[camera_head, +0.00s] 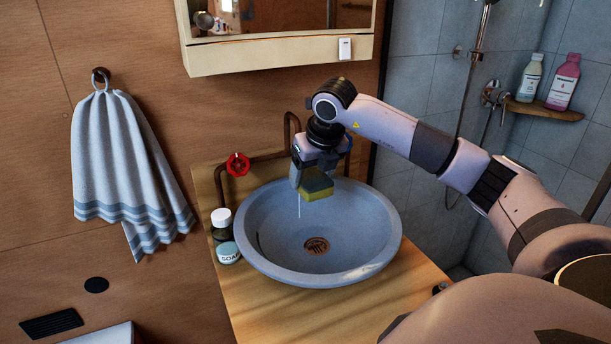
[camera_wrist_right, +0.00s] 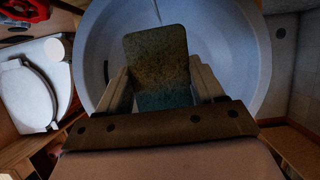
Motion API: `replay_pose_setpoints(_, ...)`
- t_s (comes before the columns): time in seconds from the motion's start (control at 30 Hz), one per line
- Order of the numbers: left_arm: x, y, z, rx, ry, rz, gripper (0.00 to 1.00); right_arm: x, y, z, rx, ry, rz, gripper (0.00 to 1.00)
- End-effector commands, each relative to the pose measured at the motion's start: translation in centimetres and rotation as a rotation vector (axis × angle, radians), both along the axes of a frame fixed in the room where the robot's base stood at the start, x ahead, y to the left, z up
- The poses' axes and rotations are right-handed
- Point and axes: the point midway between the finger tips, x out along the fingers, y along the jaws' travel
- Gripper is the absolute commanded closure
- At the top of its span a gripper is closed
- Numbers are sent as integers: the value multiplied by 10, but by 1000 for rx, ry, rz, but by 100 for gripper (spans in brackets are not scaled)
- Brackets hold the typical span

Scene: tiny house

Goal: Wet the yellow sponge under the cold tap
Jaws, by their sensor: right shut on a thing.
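My right gripper (camera_head: 309,176) is above the basin and shut on the yellow sponge (camera_head: 318,187). In the right wrist view the sponge (camera_wrist_right: 157,60) sits between the two fingers and looks dark and mottled. The blue-grey round basin (camera_head: 380,235) has a drain in its middle. A copper pipe tap (camera_head: 289,122) rises behind it, its outlet mostly hidden by my gripper. A red tap handle (camera_head: 238,164) is on the wall side at left. A thin white water stream (camera_head: 299,206) falls at the sponge's left edge; I cannot tell whether it touches the sponge.
A striped towel (camera_head: 125,170) hangs on the wall. A mirror cabinet (camera_head: 280,52) is above. Shower bottles stand on a shelf at right.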

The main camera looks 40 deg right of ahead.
Motion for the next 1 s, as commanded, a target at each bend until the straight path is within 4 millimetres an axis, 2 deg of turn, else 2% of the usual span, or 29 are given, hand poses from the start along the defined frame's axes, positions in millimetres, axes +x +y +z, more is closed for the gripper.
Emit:
replay_pose_setpoints(0.5, 0, 0, -15, 0, 1, 0, 57, -36, 17, -1, -1, 0, 0, 57)
replay_pose_setpoints(1.0, -1, 0, -15, 0, 1, -1, 57, -39, 18, 0, 0, 1, -1, 57)
